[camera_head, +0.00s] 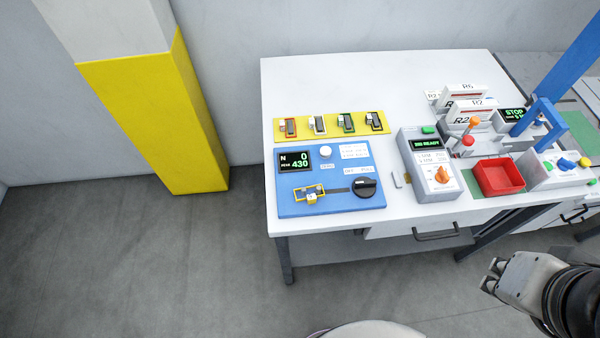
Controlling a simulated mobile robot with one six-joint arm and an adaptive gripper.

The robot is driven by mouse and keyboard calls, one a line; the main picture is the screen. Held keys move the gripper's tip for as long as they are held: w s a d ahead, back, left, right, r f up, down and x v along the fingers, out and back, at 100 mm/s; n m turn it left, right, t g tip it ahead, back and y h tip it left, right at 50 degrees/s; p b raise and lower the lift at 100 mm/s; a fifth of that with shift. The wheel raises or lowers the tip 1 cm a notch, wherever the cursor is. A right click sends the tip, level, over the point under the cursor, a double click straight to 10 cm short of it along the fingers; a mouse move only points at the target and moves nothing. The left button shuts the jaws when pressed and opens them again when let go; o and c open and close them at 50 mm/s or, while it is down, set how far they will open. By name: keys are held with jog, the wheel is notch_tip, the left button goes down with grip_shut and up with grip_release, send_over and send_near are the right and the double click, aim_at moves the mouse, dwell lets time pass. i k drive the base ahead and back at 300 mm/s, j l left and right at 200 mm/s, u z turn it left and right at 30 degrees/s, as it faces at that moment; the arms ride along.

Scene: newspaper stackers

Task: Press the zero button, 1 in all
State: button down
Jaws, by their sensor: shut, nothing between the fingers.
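A blue panel (293,207) lies on the white table at its left front. A black knob (365,187) and a small yellow-framed clamp (309,194) are on the panel's lower part. My gripper (490,275) is at the lower right, in front of the table and apart from the panel. Its fingers are shut and hold nothing.
A yellow strip (331,124) with several small clips lies behind the panel. A grey box with an orange knob (441,175), a red tray (498,176) and a blue frame (540,125) stand to the right. A yellow and white column (150,120) is left of the table (380,80).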

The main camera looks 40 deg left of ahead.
aim_at(325, 151)
jog(key=u, duration=1.3)
